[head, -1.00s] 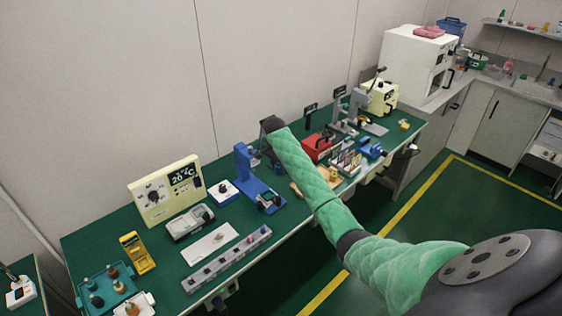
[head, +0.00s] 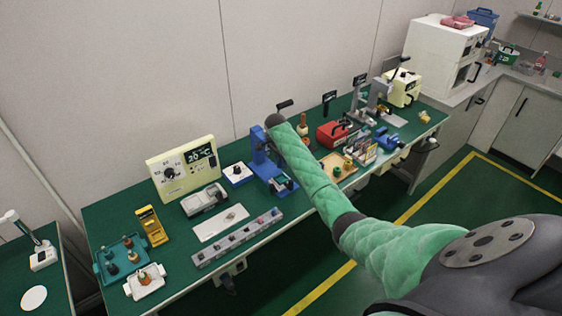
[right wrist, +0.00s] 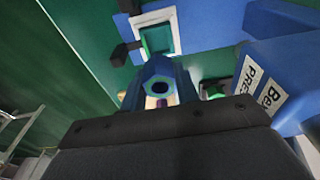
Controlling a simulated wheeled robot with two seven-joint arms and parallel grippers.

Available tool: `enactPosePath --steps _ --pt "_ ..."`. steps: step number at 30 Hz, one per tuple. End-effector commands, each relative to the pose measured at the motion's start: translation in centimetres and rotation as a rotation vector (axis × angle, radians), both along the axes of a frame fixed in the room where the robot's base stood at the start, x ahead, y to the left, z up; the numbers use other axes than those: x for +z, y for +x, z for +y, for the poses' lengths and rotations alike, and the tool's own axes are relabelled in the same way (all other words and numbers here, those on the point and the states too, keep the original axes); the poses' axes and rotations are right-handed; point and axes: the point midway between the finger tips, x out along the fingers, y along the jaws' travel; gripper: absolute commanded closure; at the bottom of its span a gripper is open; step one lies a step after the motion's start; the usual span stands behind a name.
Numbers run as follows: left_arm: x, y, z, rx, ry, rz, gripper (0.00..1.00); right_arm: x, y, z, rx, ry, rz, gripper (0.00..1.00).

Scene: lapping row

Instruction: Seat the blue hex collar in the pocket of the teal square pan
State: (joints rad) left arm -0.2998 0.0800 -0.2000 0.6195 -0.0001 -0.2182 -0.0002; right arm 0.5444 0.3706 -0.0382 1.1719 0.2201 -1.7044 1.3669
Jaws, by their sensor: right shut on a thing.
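My right gripper (right wrist: 158,102) is shut on the blue hex collar (right wrist: 158,76), whose dark hole faces the right wrist camera. The teal square pan (right wrist: 160,38) lies in a white frame on a blue base, above the collar in that picture and apart from it. In the head view the pan (head: 282,181) looks small, on the front of the blue press (head: 262,150). My right arm reaches over the bench beside the press; its fingers and the collar are hard to make out there. The pan's pocket is not clear. My left gripper is out of view.
The blue press body with a white label (right wrist: 262,88) stands close at the right in the wrist view. In the head view a grey block row (head: 238,240) and a white plate (head: 220,222) lie left of the press. A wooden board (head: 338,168) lies to its right.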

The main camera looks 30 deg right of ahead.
Motion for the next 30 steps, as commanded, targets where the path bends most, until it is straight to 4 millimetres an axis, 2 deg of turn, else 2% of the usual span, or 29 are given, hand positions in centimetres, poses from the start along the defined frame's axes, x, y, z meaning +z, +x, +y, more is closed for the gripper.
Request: enactPosePath --steps 8,16,30 --pt "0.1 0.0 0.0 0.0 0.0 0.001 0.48 0.1 0.0 0.0 0.001 0.0 0.0 0.92" --pt "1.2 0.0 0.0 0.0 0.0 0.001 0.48 0.3 0.0 0.1 0.001 0.001 -0.001 0.92" --pt "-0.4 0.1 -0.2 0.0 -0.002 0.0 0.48 -3.7 0.0 0.0 0.001 0.0 0.0 0.92"
